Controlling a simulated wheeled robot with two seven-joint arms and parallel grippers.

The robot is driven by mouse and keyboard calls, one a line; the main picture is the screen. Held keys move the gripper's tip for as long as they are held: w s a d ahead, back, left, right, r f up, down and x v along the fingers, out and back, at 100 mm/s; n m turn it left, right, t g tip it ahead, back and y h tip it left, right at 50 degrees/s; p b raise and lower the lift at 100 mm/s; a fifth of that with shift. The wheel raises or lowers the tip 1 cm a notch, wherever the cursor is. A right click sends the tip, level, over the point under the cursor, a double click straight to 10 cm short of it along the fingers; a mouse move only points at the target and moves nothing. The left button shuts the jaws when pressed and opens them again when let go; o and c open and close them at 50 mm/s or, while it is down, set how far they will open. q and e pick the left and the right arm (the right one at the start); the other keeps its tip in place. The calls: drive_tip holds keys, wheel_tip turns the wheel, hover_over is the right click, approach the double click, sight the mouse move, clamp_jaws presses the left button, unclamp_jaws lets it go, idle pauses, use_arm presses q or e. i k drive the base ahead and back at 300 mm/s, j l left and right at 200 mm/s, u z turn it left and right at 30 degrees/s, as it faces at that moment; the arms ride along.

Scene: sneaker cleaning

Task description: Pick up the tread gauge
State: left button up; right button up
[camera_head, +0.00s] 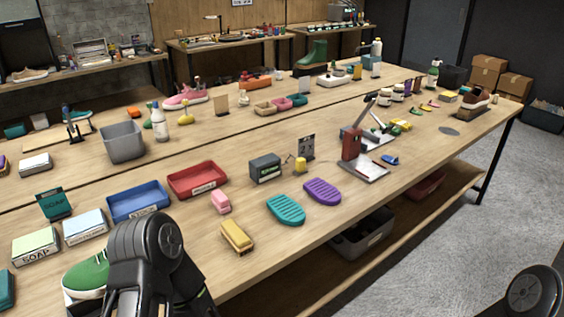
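I cannot tell for sure which thing is the tread gauge. A small blue device (389,159) lies flat on the workbench, right of a red block-like tool on a pale base plate, and may be it. Its details are too small to read. Part of my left arm (146,255) rises at the bottom left, in front of a green shoe. Part of my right arm (534,292) shows in the bottom right corner, beyond the bench edge. No fingertips of either gripper show, and neither arm touches the blue device.
The red tool (351,143) and a grey upright plate (306,146) stand left of the blue device. Teal (286,209) and purple (322,191) soles lie nearer. Red (197,180) and blue (138,201) trays are further left. Bare bench lies right of the purple sole.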

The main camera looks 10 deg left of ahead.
sight(301, 163)
drive_tip(key=i+l, duration=0.2)
drive_tip(key=l, duration=0.15)
drive_tip(key=i+l+u, duration=0.1)
drive_tip(key=l, duration=0.2)
drive_tip(key=i+l, duration=0.25)
drive_tip(key=i+l+u, duration=0.1)
drive_tip(key=l, duration=0.35)
drive_tip(key=i+l, duration=0.2)
drive_tip(key=l, duration=0.2)
drive_tip(key=i+l+u, duration=0.1)
drive_tip(key=l, duration=0.25)
drive_tip(key=i+l, duration=0.2)
drive_tip(key=l, duration=0.15)
drive_tip(key=i+l+u, duration=0.1)
drive_tip(key=l, duration=0.3)
drive_tip(key=i, duration=0.05)
